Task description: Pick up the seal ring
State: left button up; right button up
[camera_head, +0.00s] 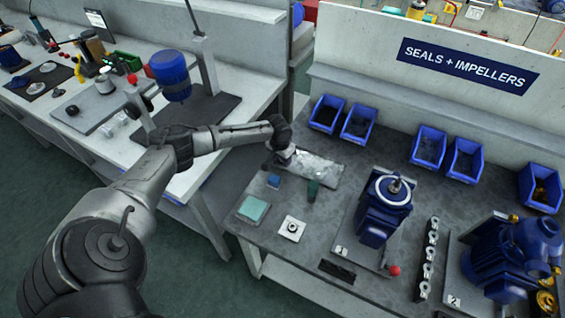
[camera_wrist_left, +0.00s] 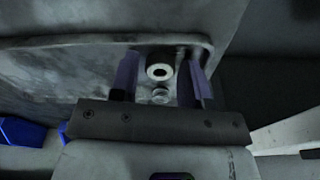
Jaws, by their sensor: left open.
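A small pale ring with a dark centre, which looks like the seal ring (camera_wrist_left: 159,72), lies on a grey metallic tray (camera_wrist_left: 60,62) in the left wrist view. My left gripper (camera_head: 281,162) is open above the left end of that tray (camera_head: 322,172) in the head view. In the left wrist view its two fingers stand to either side of the ring, with space between. A second small, shiny round part (camera_wrist_left: 160,96) shows nearer the gripper's palm. In the head view my gripper hides the ring. My right gripper is not in view.
A blue pump (camera_head: 383,215) stands to the right. Blue bins (camera_head: 358,122) line the back.

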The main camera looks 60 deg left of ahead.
pick_arm(q)
jog(key=c, duration=0.7)
jog(key=shift+o, duration=0.2)
jog(key=shift+r, duration=0.2)
jog(key=shift+r, duration=0.25)
notch_tip(320, 180, up, 3)
jog(key=shift+r+p, duration=0.2)
jog(key=shift+p, duration=0.75)
jog(key=s+d+r+p, duration=0.4)
jog(key=s+d+r, duration=0.2)
jog(key=d, duration=0.3)
jog(key=shift+s+d+r, duration=0.2)
jog(key=shift+d+r, duration=0.15)
jog(key=shift+r, duration=0.1)
